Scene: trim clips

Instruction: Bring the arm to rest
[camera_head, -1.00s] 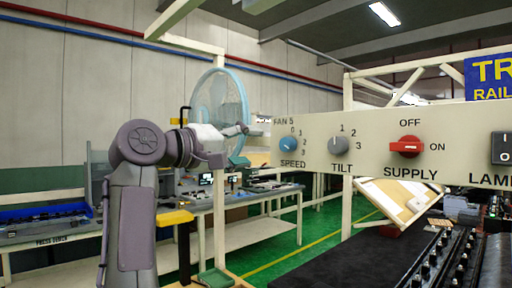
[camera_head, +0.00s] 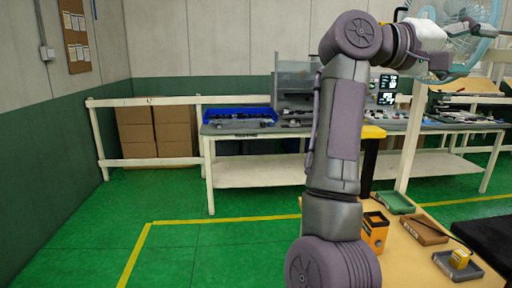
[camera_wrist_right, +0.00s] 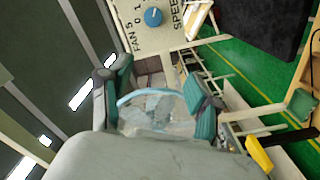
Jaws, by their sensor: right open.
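My right arm rises through the middle of the head view and bends right at the top. My right gripper (camera_head: 474,45) is at the upper right, in front of the pale blue fan (camera_head: 470,18), which partly blends with it. The right wrist view shows the two teal-padded fingers of this gripper (camera_wrist_right: 160,87) spread apart with nothing held between them. The fan (camera_wrist_right: 150,108) shows behind the gap; I cannot tell how far away it is. My left gripper is not in view.
A control panel (camera_wrist_right: 138,30) with a blue knob (camera_wrist_right: 153,17) is near the fingers in the wrist view. A wooden table (camera_head: 400,262) carries small trays (camera_head: 418,229) at the lower right. A workbench (camera_head: 250,129) with a blue bin stands behind. Green floor (camera_head: 210,255) is clear at left.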

